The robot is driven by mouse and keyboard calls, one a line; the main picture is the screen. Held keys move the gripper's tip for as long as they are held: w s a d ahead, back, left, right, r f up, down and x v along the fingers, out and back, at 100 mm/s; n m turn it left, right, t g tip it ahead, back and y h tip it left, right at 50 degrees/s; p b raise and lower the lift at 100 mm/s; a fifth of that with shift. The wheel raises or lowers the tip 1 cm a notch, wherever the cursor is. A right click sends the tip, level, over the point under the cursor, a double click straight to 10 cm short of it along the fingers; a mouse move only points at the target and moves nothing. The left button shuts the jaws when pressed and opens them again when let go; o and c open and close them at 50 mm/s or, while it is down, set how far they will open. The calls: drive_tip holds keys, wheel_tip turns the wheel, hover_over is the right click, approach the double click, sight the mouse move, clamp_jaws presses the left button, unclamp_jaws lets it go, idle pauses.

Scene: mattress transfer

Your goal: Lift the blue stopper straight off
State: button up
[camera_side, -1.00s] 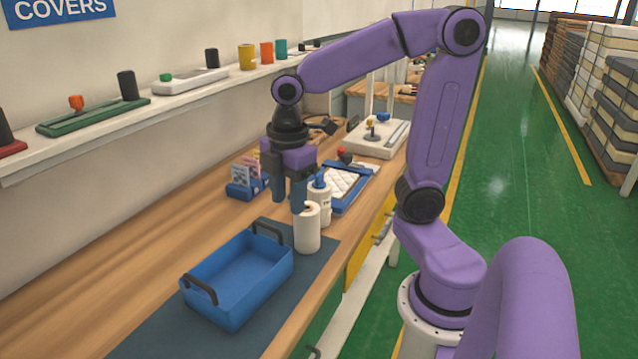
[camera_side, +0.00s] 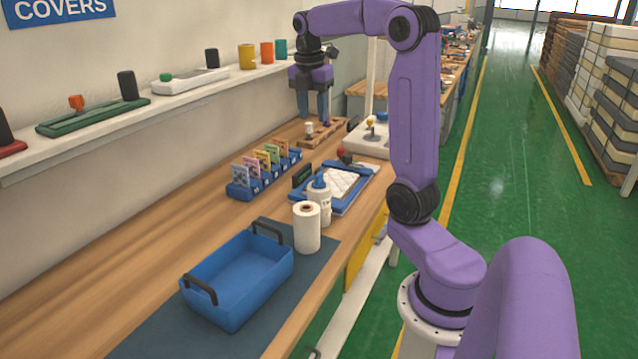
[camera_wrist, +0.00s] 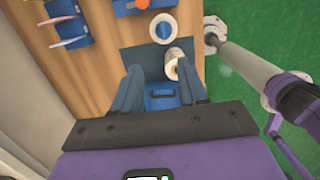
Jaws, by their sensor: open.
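The blue stopper (camera_side: 319,181) sits upright in the top of a white bottle (camera_side: 320,206) on the bench. It stands behind a white roll (camera_side: 307,228) in the side view. In the wrist view the stopper (camera_wrist: 164,31) shows from above as a blue shape inside the bottle's pale ring, beyond my fingertips. My gripper (camera_side: 313,116) is open and empty, raised well above the bench and farther back than the stopper. Its two fingers (camera_wrist: 160,80) frame part of the blue tray in the wrist view.
A blue tray (camera_side: 195,297) with black handles lies on a dark mat (camera_side: 160,325). A blue rack (camera_side: 243,190) of coloured cards and a blue frame with a quilted white pad (camera_side: 342,184) stand near the bottle. Bare wood lies left of the tray.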

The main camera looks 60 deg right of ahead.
hover_over(319, 174)
drive_tip(key=f, duration=1.2)
drive_tip(key=shift+w, duration=0.35)
drive_tip(key=f, duration=0.4)
drive_tip(key=shift+s, duration=0.35)
drive_tip(key=shift+f, duration=0.55)
clamp_jaws()
